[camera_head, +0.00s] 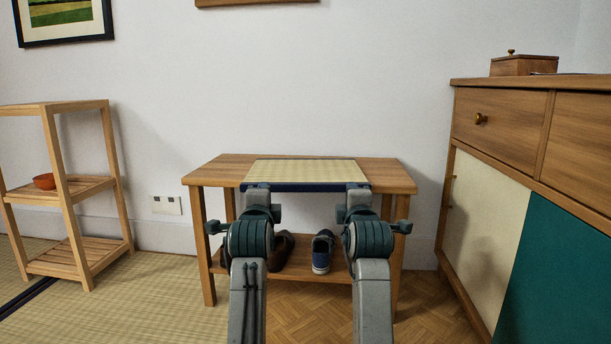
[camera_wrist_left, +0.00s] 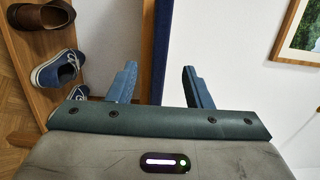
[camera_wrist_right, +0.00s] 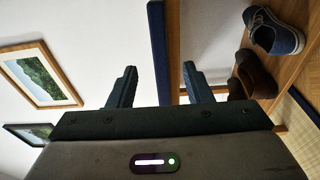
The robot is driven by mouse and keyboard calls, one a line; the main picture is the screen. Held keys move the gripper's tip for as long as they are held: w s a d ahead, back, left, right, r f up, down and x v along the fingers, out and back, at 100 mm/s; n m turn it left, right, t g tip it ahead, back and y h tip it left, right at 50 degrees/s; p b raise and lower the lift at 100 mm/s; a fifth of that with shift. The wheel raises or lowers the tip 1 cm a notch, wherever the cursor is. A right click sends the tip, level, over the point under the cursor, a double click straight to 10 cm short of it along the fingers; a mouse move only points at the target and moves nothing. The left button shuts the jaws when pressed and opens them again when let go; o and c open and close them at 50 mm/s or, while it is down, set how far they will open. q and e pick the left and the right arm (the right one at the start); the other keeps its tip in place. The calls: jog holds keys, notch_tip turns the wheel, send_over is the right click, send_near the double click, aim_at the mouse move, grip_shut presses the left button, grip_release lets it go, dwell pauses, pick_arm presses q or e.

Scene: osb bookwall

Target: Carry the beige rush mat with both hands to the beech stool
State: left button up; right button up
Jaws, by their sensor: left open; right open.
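The beige rush mat (camera_head: 305,172) lies flat on top of a wooden bench (camera_head: 205,172), with its dark blue border along the near edge. My left gripper (camera_head: 257,188) is open at the left part of that near edge. My right gripper (camera_head: 357,187) is open at the right part. In the left wrist view the blue border (camera_wrist_left: 159,40) runs between the open fingers (camera_wrist_left: 160,82). In the right wrist view the border (camera_wrist_right: 157,35) also shows between the open fingers (camera_wrist_right: 157,85). I cannot tell which piece is the beech stool.
Brown shoes (camera_head: 281,250) and blue sneakers (camera_head: 322,251) stand on the bench's lower shelf. A slatted wooden shelf (camera_head: 77,185) with an orange bowl (camera_head: 45,181) stands left. A wooden cabinet (camera_head: 500,115) stands close on the right. Floor is clear between shelf and bench.

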pick_arm(q)
send_near(284, 175)
jog(key=w+a, duration=0.2)
jog(key=w+a+f, duration=0.1)
jog(key=w+a, duration=0.1)
jog(key=shift+w, duration=0.15)
pick_arm(e)
jog(key=w, duration=1)
jog(key=shift+w+a, duration=0.1)
jog(key=shift+w, duration=0.15)
pick_arm(q)
grip_shut()
pick_arm(e)
grip_shut()
pick_arm(q)
jog(key=shift+f, duration=0.1)
